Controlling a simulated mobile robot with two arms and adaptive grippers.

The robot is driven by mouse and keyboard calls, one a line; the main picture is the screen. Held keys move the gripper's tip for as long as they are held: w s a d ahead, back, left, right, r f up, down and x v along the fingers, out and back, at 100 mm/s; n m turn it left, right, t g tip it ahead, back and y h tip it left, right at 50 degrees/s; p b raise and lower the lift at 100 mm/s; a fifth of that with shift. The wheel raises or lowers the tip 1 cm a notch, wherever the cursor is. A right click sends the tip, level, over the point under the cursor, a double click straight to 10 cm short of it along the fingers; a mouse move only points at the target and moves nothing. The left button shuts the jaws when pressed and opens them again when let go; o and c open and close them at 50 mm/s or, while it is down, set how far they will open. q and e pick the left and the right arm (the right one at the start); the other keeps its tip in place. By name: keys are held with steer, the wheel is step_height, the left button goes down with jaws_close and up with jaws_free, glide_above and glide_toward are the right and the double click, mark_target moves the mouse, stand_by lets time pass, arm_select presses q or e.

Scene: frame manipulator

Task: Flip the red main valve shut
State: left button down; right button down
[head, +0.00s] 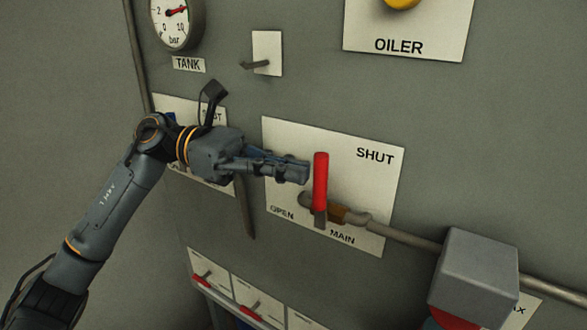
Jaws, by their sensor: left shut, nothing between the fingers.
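The red main valve handle (320,182) stands upright in front of the white MAIN plate (372,172). Its lower end sits at the brass valve body (338,212) on a pipe. The plate reads SHUT at its upper right and OPEN at its lower left. My left gripper (306,173) is shut and empty, its fingertips pointing right, just left of the handle's upper part. I cannot tell whether the fingertips touch the handle. My right gripper is not in view.
A grey box (475,276) with a red part under it stands at the lower right, by the pipe (413,240). A TANK gauge (175,22), a switch plate (267,52) and an OILER plate (405,38) are above. Small red-handled panels (210,272) are below. Another plate is partly behind my left arm.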

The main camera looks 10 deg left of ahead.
arm_select(q)
steer(key=w+a, duration=0.1)
steer(key=a, duration=1)
steer(key=shift+w+a+r, duration=0.15)
steer(key=shift+w+r, duration=0.15)
steer(key=shift+w, duration=0.05)
